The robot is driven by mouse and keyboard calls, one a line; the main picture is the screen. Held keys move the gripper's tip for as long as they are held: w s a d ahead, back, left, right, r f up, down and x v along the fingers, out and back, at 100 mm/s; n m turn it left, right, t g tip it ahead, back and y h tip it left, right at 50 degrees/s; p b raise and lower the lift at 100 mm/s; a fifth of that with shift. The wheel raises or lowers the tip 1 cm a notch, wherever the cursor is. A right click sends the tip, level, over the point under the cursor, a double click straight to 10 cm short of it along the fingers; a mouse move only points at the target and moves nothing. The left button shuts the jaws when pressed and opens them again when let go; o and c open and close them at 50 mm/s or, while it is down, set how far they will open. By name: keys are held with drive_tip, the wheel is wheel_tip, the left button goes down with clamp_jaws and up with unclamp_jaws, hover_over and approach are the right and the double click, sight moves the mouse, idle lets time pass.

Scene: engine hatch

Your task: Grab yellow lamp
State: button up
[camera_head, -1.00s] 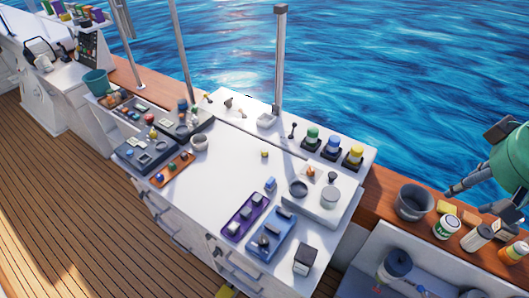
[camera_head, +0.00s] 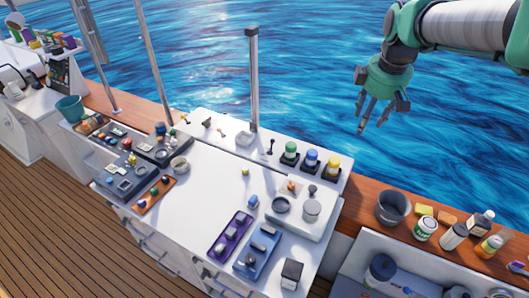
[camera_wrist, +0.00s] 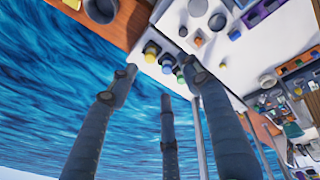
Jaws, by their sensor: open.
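The yellow lamp (camera_head: 333,164) is a yellow-topped cap on a dark square base, at the right end of a row with a blue lamp (camera_head: 312,158) and a green lamp (camera_head: 291,149) along the back of the white console. My gripper (camera_head: 368,115) hangs above and to the right of the yellow lamp, against the water, with its fingers apart and empty. In the wrist view the yellow lamp (camera_wrist: 151,51) shows beyond the open fingers (camera_wrist: 160,85), well apart from them.
A metal post (camera_head: 253,80) rises behind the console. To the right, a grey bucket (camera_head: 392,208) and several jars and bottles stand on the wooden ledge. A white block with round knobs (camera_head: 298,205) sits in front of the lamps. The console's middle is mostly clear.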

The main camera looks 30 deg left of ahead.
drive_tip(key=w+a+f+n+p, duration=0.1)
drive_tip(key=w+a+f+n, duration=0.15)
drive_tip(key=a, duration=0.35)
drive_tip(key=w+a+f+n, duration=0.2)
drive_tip(key=w+a, duration=0.1)
drive_tip(key=a, duration=0.2)
drive_tip(key=n+g+h+p, duration=0.1)
drive_tip(key=n+g+p, duration=0.3)
drive_tip(key=n, duration=0.9)
hover_over(245, 168)
wheel_tip(245, 168, down, 29)
drive_tip(key=t, duration=0.1)
drive_tip(key=shift+w+f, duration=0.1)
drive_tip(key=shift+f, duration=0.05)
drive_tip(key=shift+f+p, duration=0.4)
drive_tip(key=shift+f, duration=3.9)
drive_tip(key=shift+f, duration=0.1)
drive_tip(key=shift+f+p, duration=0.35)
drive_tip(key=shift+f, duration=2.15)
